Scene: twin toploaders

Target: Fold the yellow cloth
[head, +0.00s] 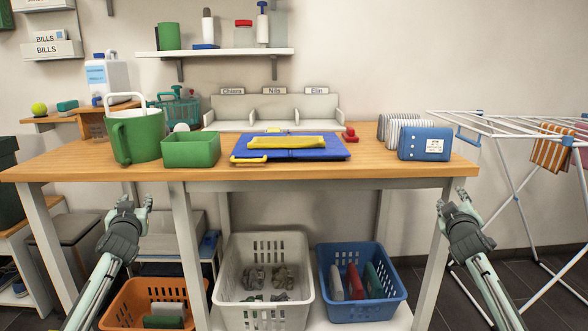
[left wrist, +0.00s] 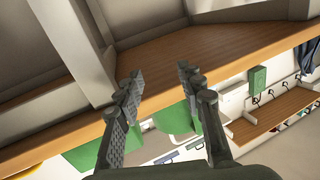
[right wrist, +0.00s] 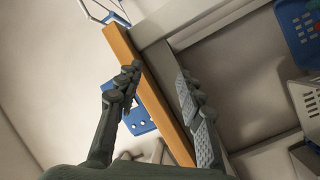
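The yellow cloth (head: 287,142) lies as a narrow strip on a blue folding board (head: 325,151) in the middle of the wooden table. A smaller yellow piece (head: 249,159) shows at the board's front left edge; I cannot tell whether it is part of the cloth. My left gripper (head: 137,200) is open and empty, below the table's front edge at the left; its spread fingers show in the left wrist view (left wrist: 160,82). My right gripper (head: 453,196) is open and empty by the table's right front corner; it also shows in the right wrist view (right wrist: 158,80).
A green bin (head: 191,150) and a green bucket (head: 137,136) stand left of the board. A blue box (head: 425,143) stands at the right. A white sorter (head: 272,112) is behind. Baskets sit below. The tabletop's front strip is mostly free.

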